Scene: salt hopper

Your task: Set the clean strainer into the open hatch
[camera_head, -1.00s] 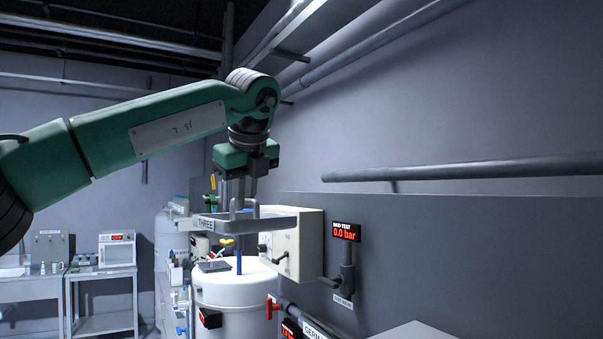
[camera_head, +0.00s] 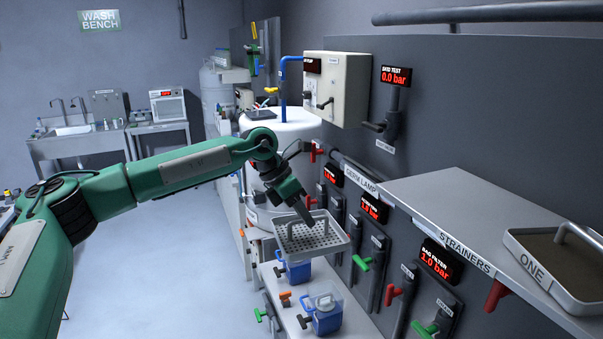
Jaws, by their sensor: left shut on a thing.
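A grey strainer (camera_head: 320,243) with a perforated floor and raised rim hangs tilted in the middle of the camera_head view. No dirt shows on it, and no label is readable on it now. My left gripper (camera_head: 305,217) is shut on it from above, probably at its handle, which is mostly hidden. A white round tank (camera_head: 285,130) stands behind my arm. A dark square (camera_head: 262,115) lies on its top; I cannot tell whether this is the open hatch or a lid. A second strainer labelled ONE (camera_head: 513,241) holds brownish matter. My right gripper is not in view.
Strainer ONE rests on the grey STRAINERS shelf (camera_head: 455,200), otherwise clear. Below the held strainer, blue-and-white jugs (camera_head: 327,318) stand on a low white surface. Valves with green and red handles (camera_head: 395,291) line the wall.

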